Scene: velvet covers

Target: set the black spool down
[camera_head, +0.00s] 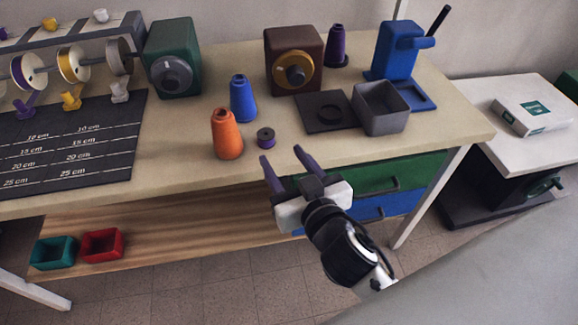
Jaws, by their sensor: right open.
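My left gripper is not in view.
Orange (227,135) and blue (243,98) thread cones stand left of the spool. A dark square plate (313,122) and a grey open box (381,108) lie to the right. A dark measuring mat (70,150) covers the left. Bench between mat and orange cone is clear.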

